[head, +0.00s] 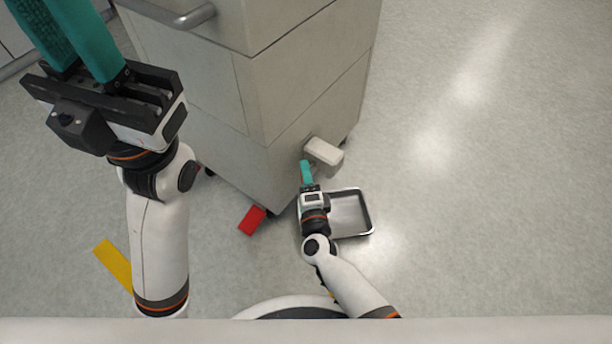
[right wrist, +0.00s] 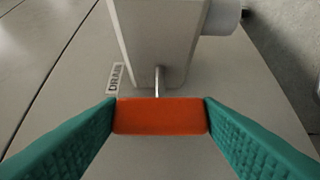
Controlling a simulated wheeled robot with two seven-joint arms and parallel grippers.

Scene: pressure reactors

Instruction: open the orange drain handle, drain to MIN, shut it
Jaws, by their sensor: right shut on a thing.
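The orange drain handle (right wrist: 160,116) shows in the right wrist view as a block on a thin metal stem below a pale box-shaped fitting (right wrist: 164,42). A "DRAIN" label (right wrist: 115,78) is on the panel to its left. My right gripper (right wrist: 160,117) is shut on the handle, one teal finger at each end. In the head view my right gripper (head: 306,166) is low beside the cabinet, by the pale fitting (head: 324,151); the handle is hidden there. My left gripper (head: 70,30) is raised at the upper left, fingertips cut off. No level or MIN mark is visible.
A shallow metal tray (head: 370,213) lies on the floor beside and under my right gripper. The grey drawer cabinet (head: 225,85) fills the upper middle. A red piece (head: 252,220) and a yellow strip (head: 112,264) show at floor level. The floor at right is clear.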

